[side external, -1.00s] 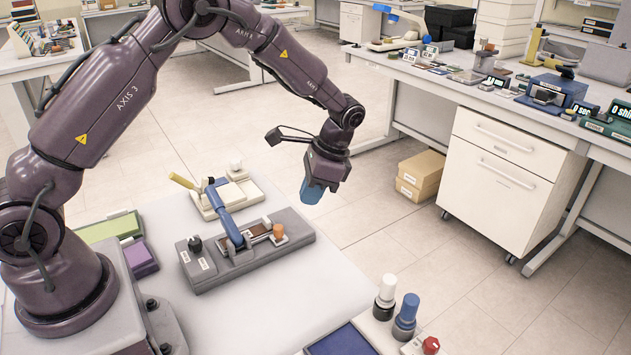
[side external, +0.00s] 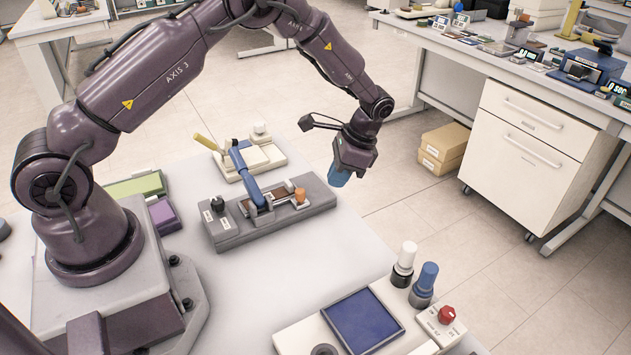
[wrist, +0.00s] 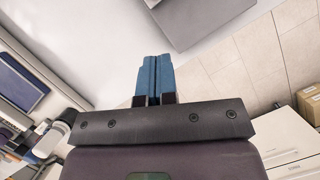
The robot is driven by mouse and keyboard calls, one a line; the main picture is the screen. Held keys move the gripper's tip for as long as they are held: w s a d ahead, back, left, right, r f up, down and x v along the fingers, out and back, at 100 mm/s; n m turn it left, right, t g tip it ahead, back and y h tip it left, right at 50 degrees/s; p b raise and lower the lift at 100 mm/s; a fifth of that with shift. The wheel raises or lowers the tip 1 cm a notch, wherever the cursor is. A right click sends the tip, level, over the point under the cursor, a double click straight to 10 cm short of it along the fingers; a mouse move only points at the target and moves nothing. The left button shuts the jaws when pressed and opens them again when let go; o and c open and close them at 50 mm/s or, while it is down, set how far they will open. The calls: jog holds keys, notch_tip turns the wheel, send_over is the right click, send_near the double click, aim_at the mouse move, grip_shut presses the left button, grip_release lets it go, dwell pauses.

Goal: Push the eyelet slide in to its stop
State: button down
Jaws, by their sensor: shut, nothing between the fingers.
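The grey fixture (side external: 225,236) lies on the white table. It carries a blue lever (side external: 243,173), a brown strip and an orange knob (side external: 299,195) at its right end. I take the orange-knobbed part to be the eyelet slide; how far in it sits is too small to tell. My gripper (side external: 340,177), with blue fingers, hangs right of the orange knob, apart from it, near the table's right edge. In the wrist view the fingers (wrist: 155,62) are together and empty. A grey corner, probably the fixture's, shows at the top (wrist: 200,18); the knob is out of that view.
A cream base (side external: 270,158) with a yellow-handled tool stands behind the fixture. Green (side external: 136,186) and purple (side external: 164,217) blocks lie to its left. A blue pad (side external: 362,320), white and blue bottles and a red knob (side external: 446,315) stand in front. Table between is clear.

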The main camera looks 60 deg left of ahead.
aim_at(306, 201)
jog(key=shift+x, duration=1.1)
jog(key=shift+s+a+r, duration=0.1)
jog(key=shift+s+a, duration=0.2)
jog(key=shift+s, duration=0.25)
jog(key=shift+s+a+r, duration=0.1)
jog(key=shift+s+a, duration=0.15)
jog(key=shift+s, duration=0.3)
jog(key=shift+s+a, duration=0.35)
jog(key=shift+s, duration=0.25)
jog(key=shift+s, duration=1.45)
